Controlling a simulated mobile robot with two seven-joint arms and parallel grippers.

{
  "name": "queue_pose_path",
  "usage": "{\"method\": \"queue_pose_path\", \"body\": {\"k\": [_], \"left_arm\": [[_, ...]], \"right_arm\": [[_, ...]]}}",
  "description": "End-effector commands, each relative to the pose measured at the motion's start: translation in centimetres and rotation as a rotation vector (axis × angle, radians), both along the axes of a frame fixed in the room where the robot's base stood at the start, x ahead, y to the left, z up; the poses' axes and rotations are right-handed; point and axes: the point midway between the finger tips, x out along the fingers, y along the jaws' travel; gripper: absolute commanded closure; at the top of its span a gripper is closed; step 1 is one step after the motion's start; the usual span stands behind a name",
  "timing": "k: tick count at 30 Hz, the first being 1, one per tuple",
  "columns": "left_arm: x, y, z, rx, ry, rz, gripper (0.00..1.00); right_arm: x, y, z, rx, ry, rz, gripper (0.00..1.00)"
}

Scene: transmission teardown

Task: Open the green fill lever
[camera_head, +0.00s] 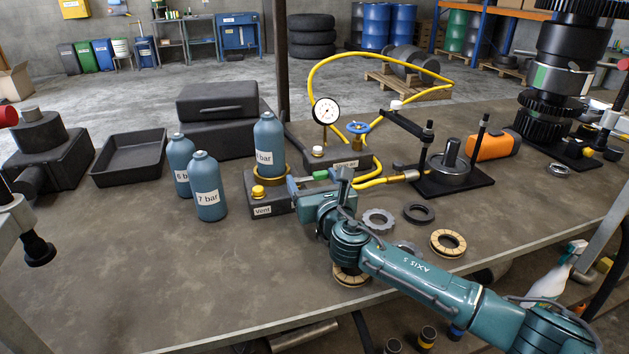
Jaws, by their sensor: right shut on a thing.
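The green fill lever (321,175) sits at the right end of the dark charging block (262,210) labelled "Vent", near the yellow hose fitting. My right gripper (317,182) reaches in from the lower right, with its fingers around the lever, shut on it. The gripper partly hides the lever and the block's right side, so the lever's exact angle is hard to tell. A blue bottle (268,138) marked "bar" stands upright in a brass ring on this block; its number is hidden. My left gripper is not in view.
Two more blue bottles (208,188) stand left of the block. A pressure gauge (326,111), blue handwheel (358,127) and yellow hose (398,178) are just behind. Rings (448,243) lie along the front edge. The bench's front left is clear.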

Motion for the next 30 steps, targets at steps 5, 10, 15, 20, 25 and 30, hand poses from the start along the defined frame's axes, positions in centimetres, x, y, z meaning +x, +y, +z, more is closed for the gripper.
{"method": "queue_pose_path", "body": {"k": [5, 10, 15, 20, 25, 30], "left_arm": [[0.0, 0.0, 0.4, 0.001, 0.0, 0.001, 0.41], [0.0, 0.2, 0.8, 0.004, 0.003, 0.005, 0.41], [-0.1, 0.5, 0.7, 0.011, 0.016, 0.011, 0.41], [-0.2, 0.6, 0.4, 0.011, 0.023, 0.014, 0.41], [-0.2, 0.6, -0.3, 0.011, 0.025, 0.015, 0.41], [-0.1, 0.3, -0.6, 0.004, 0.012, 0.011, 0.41]], "right_arm": [[0.2, -0.7, -0.1, -0.006, 0.002, -0.054, 0.66], [-0.3, -0.5, 0.0, -0.006, 0.002, -0.138, 0.66], [-0.8, -0.1, -0.1, -0.006, 0.005, -0.271, 0.66], [-1.3, 0.3, -0.3, -0.008, 0.004, -0.413, 0.66], [-1.7, 0.6, -0.4, -0.009, 0.003, -0.557, 0.66], [-1.9, 0.7, -0.5, -0.01, 0.001, -0.678, 0.66]]}}
